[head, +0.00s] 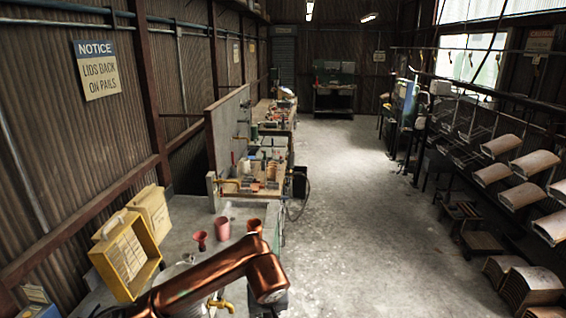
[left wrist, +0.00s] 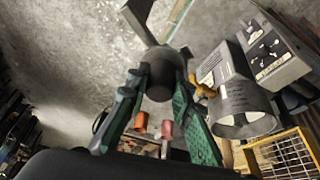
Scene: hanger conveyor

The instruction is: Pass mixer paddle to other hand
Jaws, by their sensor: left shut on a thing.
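The mixer paddle (left wrist: 160,66) shows in the left wrist view as a dark grey piece with a round hub and arms reaching up and to the side. My left gripper (left wrist: 158,82) has its green-padded fingers shut on it, one on each side. The far parts of the paddle are cut off or hidden, and the grey floor lies behind it. In the head view my copper left arm comes in from the bottom left, and the paddle cannot be made out there. My right gripper is in neither view.
A grey pail (left wrist: 240,100) shows in the left wrist view. The aisle floor (head: 345,215) is clear.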

